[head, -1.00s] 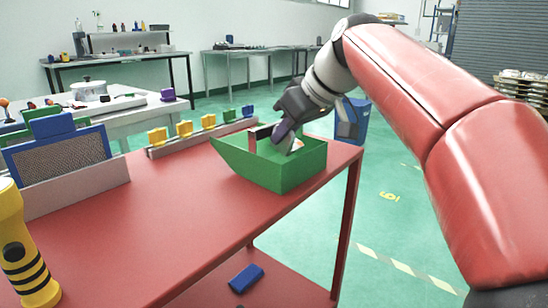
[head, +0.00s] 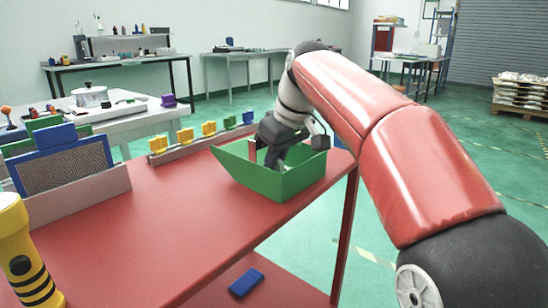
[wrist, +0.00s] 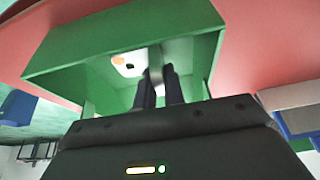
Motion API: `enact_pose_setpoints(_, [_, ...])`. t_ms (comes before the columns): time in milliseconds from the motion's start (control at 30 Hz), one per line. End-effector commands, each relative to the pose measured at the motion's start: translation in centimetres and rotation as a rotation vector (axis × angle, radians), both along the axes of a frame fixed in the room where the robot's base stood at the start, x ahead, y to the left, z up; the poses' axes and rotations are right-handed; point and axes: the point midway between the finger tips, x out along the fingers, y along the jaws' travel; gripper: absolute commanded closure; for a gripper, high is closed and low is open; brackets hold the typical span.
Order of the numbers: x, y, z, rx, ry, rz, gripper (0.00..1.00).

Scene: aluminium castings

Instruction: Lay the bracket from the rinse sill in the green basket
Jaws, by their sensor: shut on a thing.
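The green basket (head: 285,184) stands at the far right corner of the red table. My gripper (head: 272,160) points down into it, with its fingers partly hidden behind the near wall. In the wrist view, my gripper (wrist: 160,85) is shut on a narrow grey piece, the bracket (wrist: 154,72), of which only a little shows between and beyond the fingers. The basket (wrist: 75,60) surrounds the fingers there. I cannot tell whether the bracket touches the basket floor.
A pale surface with an orange spot and dark marks (wrist: 125,64) shows inside the basket. A rail with yellow, blue and green clips (head: 195,144) runs behind it. A blue-framed mesh panel (head: 62,168) and yellow torch (head: 20,250) stand left. The table's middle (head: 150,220) is clear.

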Motion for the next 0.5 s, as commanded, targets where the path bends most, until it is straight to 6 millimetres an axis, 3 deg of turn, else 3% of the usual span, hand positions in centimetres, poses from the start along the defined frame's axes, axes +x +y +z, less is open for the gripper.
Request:
enact_pose_setpoints(300, [-0.01,0.03,-0.4,0.002,-0.001,0.001,1.0])
enact_pose_setpoints(333, [-0.01,0.04,-0.35,0.002,-0.001,0.001,0.87])
enact_pose_setpoints(500, [-0.01,0.04,-0.29,0.002,-0.001,0.001,0.68])
